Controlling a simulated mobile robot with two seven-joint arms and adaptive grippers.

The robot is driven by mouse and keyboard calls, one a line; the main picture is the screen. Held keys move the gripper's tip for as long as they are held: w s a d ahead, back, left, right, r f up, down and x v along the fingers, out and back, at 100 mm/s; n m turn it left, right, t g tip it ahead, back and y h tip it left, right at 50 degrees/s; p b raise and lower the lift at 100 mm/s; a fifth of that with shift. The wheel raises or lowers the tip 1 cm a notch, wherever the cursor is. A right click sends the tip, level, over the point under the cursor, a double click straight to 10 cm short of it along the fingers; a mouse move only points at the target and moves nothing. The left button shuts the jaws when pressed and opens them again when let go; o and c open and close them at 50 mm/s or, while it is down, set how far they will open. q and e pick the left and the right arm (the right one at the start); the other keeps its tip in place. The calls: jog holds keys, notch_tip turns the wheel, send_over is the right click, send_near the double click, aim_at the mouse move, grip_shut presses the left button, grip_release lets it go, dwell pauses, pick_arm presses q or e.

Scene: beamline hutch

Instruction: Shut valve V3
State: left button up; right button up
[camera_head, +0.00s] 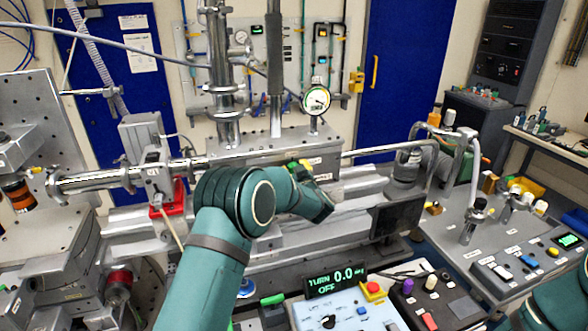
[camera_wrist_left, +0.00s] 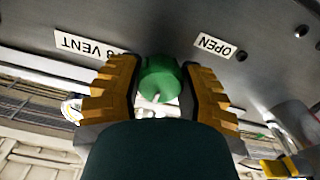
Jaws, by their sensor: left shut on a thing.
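In the left wrist view, a round green valve knob (camera_wrist_left: 160,78) sits between the two yellow fingers of my left gripper (camera_wrist_left: 160,88), which is shut on it. The knob is on a grey metal panel. One label (camera_wrist_left: 88,46) beside it ends in "VENT", its start hard to read; another (camera_wrist_left: 215,46) reads "OPEN". In the head view, my left gripper (camera_head: 302,165) is at the small valve block below the dial gauge (camera_head: 316,100). My own wrist hides most of the gripper and knob there. My right gripper is out of view.
A long steel pipe (camera_head: 385,149) runs across behind my left wrist. A blue control box (camera_head: 345,312) and a bench with several knobs and bottles lie in front and to the right.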

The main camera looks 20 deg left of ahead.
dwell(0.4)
pick_arm(q)
jog(key=o, duration=1.2)
jog(key=v, duration=1.2)
jog(key=shift+f, duration=0.1)
